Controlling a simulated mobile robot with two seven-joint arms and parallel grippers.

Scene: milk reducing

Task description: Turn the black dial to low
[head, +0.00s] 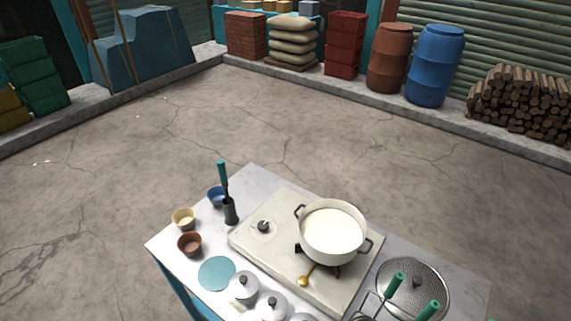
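The black dial (263,226) sits on a pale round plate on the left part of the cream stove (290,270). Its setting is too small to read. A white pot (306,246) with dark handles stands on the burner at the stove's right, holding white milk (333,228). Neither of my grippers shows in the head view.
Small bowls (189,243), a teal disc (216,273) and lidded metal containers (244,288) line the counter's left and front. A strainer (428,286) and green-handled tools (397,281) lie right. Open floor surrounds the counter's back.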

